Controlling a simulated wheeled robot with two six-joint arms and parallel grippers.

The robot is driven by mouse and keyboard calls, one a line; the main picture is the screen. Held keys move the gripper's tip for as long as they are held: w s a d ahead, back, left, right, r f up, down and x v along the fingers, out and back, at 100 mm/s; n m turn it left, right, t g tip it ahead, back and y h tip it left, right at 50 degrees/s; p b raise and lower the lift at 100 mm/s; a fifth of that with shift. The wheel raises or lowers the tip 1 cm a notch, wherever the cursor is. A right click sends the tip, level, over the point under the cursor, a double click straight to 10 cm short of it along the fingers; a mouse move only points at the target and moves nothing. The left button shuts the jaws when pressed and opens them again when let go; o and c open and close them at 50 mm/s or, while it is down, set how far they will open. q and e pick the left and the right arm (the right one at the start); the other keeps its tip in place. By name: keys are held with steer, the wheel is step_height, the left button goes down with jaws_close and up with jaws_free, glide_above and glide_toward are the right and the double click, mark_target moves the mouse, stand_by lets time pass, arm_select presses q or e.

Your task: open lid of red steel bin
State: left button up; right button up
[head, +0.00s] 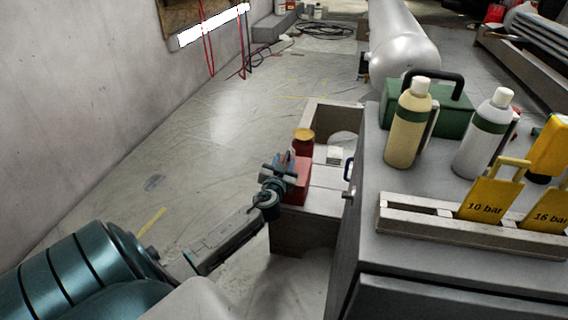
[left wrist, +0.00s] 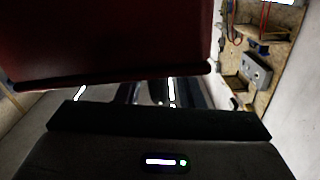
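A small red bin (head: 301,182) stands on the light-topped wooden stand left of the grey cabinet. My left gripper (head: 277,182) is in front of it and hides its left part. In the left wrist view a dark red surface (left wrist: 110,45) with a rim along its lower edge fills the upper left, very close to the camera. I take it for the bin. The lid cannot be made out clearly. Neither view shows clearly whether the left fingers are open or touch the bin. My right gripper is in neither view.
A dark red jar with a yellow top (head: 303,142) stands just behind the bin. The grey cabinet (head: 400,255) to the right carries two bottles, a green case (head: 452,118) and a slotted rack with yellow tags. Open floor (head: 215,130) lies to the left.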

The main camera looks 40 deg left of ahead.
arm_select(q)
jaws_close()
steer(key=shift+r, duration=0.1)
